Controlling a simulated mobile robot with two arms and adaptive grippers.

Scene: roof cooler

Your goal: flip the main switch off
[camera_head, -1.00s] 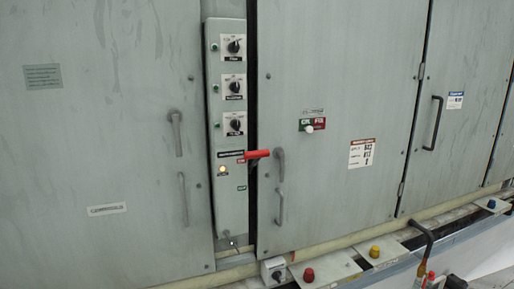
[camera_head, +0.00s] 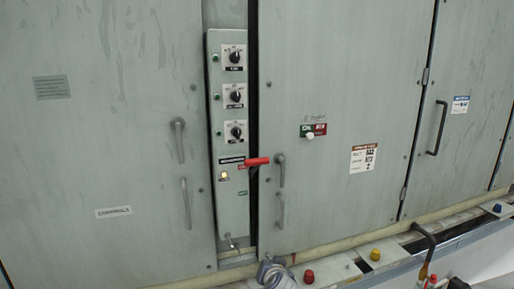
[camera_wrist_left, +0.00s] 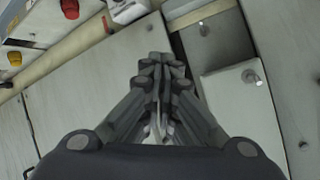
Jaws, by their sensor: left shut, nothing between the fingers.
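The main switch has a red handle (camera_head: 257,161) on the right side of a narrow control panel (camera_head: 231,212) in the head view. The handle sticks out to the right, level with a small red label and above a green one. My left gripper (camera_head: 271,267) is at the bottom of the head view, well below the red handle and apart from it. In the left wrist view its fingers (camera_wrist_left: 160,62) are together with nothing held. The red handle is not seen in the wrist view. My right gripper is not in view.
Large grey cabinet doors with handles (camera_head: 281,170) flank the panel. Three black rotary knobs (camera_head: 235,95) sit above the switch, and a small metal toggle (camera_head: 232,241) below. A pipe (camera_head: 345,244) and boxes with red (camera_head: 308,276) and yellow (camera_head: 375,254) buttons run along the bottom.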

